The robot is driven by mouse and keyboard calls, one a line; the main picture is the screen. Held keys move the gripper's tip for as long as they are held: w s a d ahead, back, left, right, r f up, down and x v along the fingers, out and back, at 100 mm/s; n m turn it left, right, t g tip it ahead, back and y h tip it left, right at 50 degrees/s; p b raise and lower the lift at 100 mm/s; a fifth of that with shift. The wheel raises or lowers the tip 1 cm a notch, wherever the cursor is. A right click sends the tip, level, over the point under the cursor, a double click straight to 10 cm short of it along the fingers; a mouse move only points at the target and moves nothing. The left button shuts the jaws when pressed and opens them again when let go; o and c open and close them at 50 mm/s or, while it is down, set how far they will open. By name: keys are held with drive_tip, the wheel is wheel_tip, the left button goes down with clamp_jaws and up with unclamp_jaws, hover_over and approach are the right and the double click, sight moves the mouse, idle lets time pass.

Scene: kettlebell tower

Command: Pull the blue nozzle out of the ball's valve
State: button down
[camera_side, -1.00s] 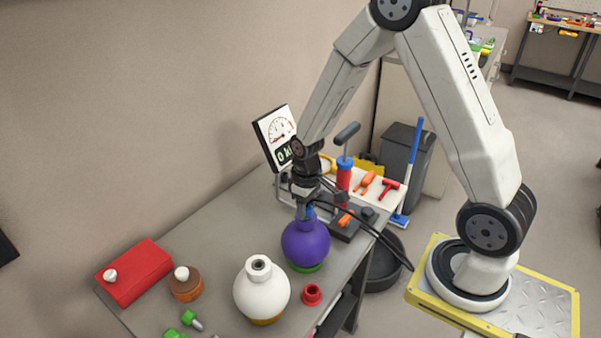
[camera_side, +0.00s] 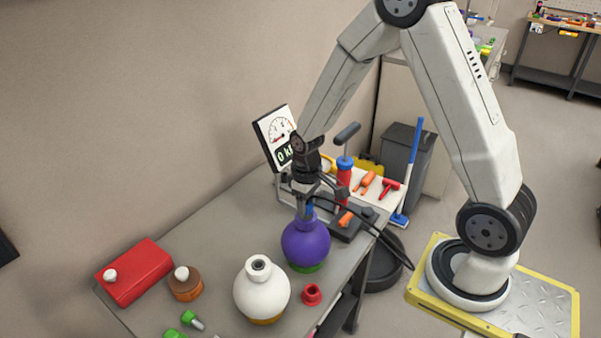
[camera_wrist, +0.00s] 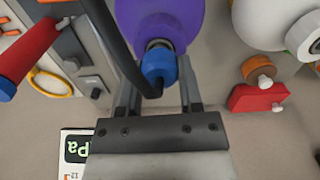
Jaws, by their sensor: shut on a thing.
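The purple ball (camera_side: 305,242) sits on a green ring (camera_side: 307,267) on the table, its neck pointing up. The blue nozzle (camera_side: 309,208) is at the top of the neck, under my gripper (camera_side: 305,206). In the wrist view the purple ball (camera_wrist: 158,20) is at the top, with a metallic valve collar (camera_wrist: 158,44) between it and the blue nozzle (camera_wrist: 158,66). My gripper (camera_wrist: 158,85) is shut on the blue nozzle, with a finger on each side. A black hose runs from the nozzle. Whether the nozzle's tip is still inside the valve is hidden.
A white kettlebell-shaped ball (camera_side: 261,290) and a red cup (camera_side: 312,294) stand close in front. A red hand pump (camera_side: 344,185) and a gauge (camera_side: 279,135) stand behind. A red block (camera_side: 134,271) and a brown-orange piece (camera_side: 185,285) are at left. Black hoses loop to the right.

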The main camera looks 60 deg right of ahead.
drive_tip(key=shift+r, duration=0.25)
drive_tip(key=shift+r, duration=2.2)
drive_tip(key=shift+r, duration=0.15)
